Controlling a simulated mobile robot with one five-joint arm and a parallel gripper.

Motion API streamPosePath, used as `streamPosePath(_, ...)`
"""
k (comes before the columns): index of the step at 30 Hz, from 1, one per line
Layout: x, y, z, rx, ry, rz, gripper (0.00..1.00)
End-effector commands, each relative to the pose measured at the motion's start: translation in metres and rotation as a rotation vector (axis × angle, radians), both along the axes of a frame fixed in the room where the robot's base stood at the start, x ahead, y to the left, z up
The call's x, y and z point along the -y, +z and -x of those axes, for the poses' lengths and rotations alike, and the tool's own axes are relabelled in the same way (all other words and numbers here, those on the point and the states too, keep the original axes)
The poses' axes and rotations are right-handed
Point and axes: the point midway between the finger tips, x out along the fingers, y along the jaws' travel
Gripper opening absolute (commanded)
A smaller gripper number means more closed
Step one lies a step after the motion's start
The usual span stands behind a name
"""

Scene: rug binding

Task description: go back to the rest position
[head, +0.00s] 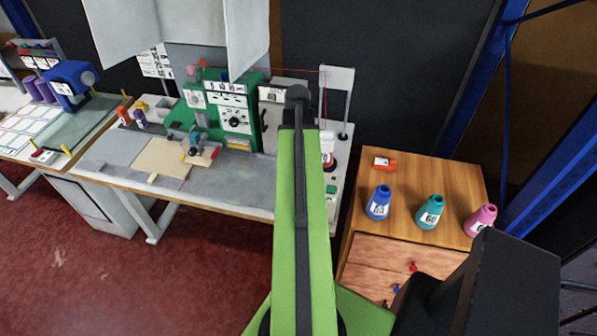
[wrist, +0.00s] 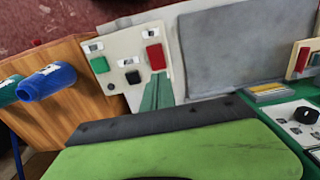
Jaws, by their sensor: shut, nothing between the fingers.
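My green arm rises through the middle of the head view. My gripper (head: 297,100) is at its dark far end, in front of the right side of the green machine (head: 222,105). It is shut and empty, but its fingers are too dark and small to make out. In the wrist view a green part with a dark edge fills the bottom, and no fingers show there. A panel with red, green and black buttons (wrist: 132,62) lies beyond it.
A grey bench (head: 240,180) carries the machine and a beige piece (head: 160,158). Red floor (head: 130,280) is open at lower left.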

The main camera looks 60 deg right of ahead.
Motion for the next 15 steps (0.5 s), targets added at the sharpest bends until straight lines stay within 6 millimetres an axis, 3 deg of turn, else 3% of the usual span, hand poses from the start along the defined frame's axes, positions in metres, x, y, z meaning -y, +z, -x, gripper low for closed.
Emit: streamPosePath(15,-0.0016,0.002,-0.0025,0.0,0.005,0.0,0.0)
